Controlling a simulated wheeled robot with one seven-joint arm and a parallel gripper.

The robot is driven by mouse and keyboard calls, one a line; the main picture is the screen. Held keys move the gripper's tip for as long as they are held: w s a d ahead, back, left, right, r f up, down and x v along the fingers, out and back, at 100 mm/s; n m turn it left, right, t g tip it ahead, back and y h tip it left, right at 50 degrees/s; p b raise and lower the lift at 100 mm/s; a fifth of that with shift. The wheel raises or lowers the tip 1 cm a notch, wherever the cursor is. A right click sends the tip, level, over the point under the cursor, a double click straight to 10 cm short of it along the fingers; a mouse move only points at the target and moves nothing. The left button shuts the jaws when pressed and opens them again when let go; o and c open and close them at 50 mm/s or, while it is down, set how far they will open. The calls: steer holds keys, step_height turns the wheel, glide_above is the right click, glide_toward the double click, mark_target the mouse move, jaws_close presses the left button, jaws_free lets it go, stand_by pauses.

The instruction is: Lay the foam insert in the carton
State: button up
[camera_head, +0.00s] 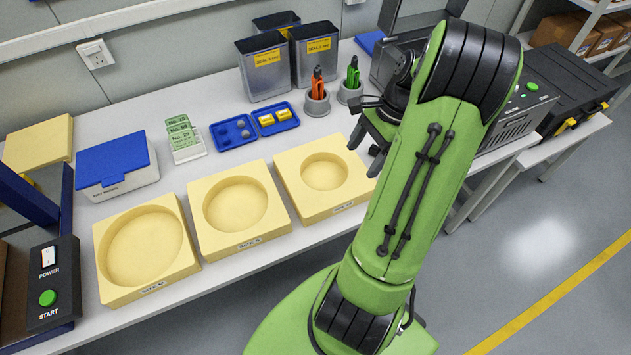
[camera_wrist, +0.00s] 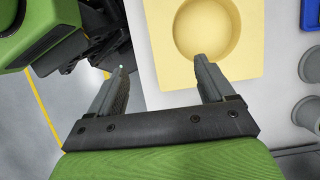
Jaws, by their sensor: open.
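Three yellow foam blocks with round recesses lie in a row along the front of the table: a left one (camera_head: 188,255) with the widest recess, a middle one (camera_head: 279,212), and a right one (camera_head: 350,200) with the smallest. My gripper (camera_head: 364,150) is open and empty at the right block's far right corner. In the wrist view my gripper (camera_wrist: 161,64) has a foam block (camera_wrist: 256,62) ahead; the right finger overlaps its near edge and the left finger is off to its side. Whether they touch is unclear. Brown cartons (camera_head: 577,35) stand on the shelf at the upper right.
A white box with a blue lid (camera_head: 112,165), a plain yellow slab (camera_head: 40,140), a blue tray (camera_head: 235,138), grey bins (camera_head: 265,78) and tool cups (camera_head: 317,105) stand behind the blocks. A power and start panel (camera_head: 52,275) is at left.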

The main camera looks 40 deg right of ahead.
mark_target(339, 195)
steer(key=b+x, duration=0.6)
steer(key=x, duration=0.9)
steer(key=shift+w+d+f, duration=0.15)
steer(key=shift+w+f, duration=0.05)
steer(key=shift+f, duration=0.1)
steer(key=shift+r, duration=0.15)
steer(key=c, duration=1.2)
step_height(339, 195, up, 10)
steer(key=p, duration=0.4)
